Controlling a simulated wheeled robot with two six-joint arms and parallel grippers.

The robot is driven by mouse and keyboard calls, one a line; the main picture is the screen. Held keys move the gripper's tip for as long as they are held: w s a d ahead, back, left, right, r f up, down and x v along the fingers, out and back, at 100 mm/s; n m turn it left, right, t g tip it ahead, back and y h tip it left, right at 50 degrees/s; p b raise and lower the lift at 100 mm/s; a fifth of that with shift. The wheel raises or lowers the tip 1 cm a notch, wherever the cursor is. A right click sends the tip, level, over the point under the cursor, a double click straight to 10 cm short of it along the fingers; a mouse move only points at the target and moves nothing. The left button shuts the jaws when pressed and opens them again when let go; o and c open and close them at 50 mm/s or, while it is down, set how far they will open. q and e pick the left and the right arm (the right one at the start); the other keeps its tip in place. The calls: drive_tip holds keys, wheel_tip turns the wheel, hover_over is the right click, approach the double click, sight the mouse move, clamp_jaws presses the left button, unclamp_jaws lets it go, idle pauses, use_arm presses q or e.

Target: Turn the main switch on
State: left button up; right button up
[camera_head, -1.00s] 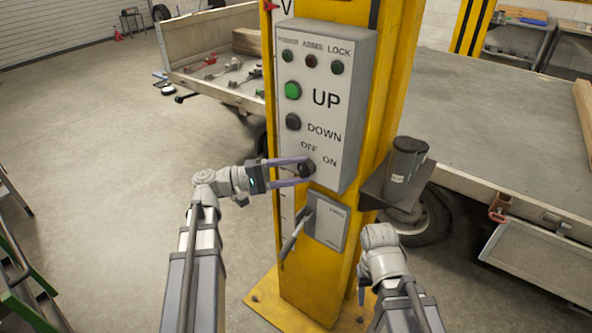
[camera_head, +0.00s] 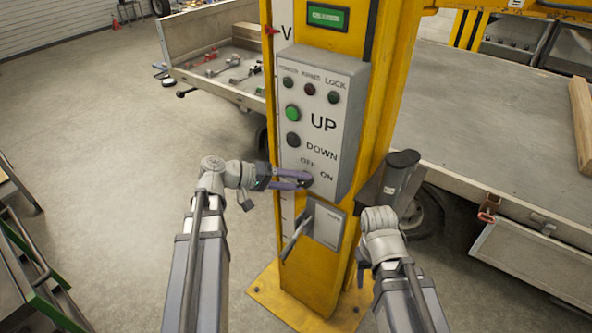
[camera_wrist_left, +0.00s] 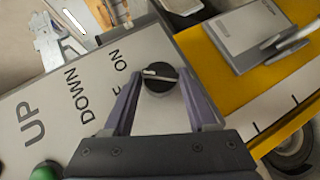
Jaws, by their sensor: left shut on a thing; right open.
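The main switch is a round black knob (camera_head: 306,180) low on the grey control box (camera_head: 346,130), by the OFF and ON labels. In the left wrist view the knob (camera_wrist_left: 160,78) has a pale pointer line lying nearly level in the picture, its left end towards the ON label (camera_wrist_left: 119,61); the OFF label is partly hidden by a finger. My left gripper (camera_head: 303,179) is shut on the knob, one purple finger on each side. My right gripper (camera_head: 360,277) hangs low by the yellow post, mostly hidden behind its wrist, away from the switch.
A green button (camera_head: 292,113) and a dark DOWN button (camera_head: 293,140) sit above the switch. A lever box (camera_head: 327,226) is below it. A dark canister (camera_head: 401,175) stands on a small shelf right of the post (camera_head: 318,285). Trailer beds lie behind; the left floor is open.

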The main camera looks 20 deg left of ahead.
use_arm(q)
drive_tip(key=y+p, duration=0.1)
drive_tip(key=m+y+p, duration=0.1)
drive_tip(key=p, duration=0.1)
drive_tip(key=shift+s+d+r, duration=0.1)
drive_tip(key=shift+d+r, duration=0.05)
drive_tip(key=shift+r, duration=0.25)
drive_tip(key=shift+f+m+y+p, duration=0.1)
drive_tip(key=shift+m+y+p, duration=0.5)
drive_tip(key=shift+y+p, duration=0.15)
drive_tip(key=o, duration=1.3)
drive_tip(key=shift+d, duration=0.1)
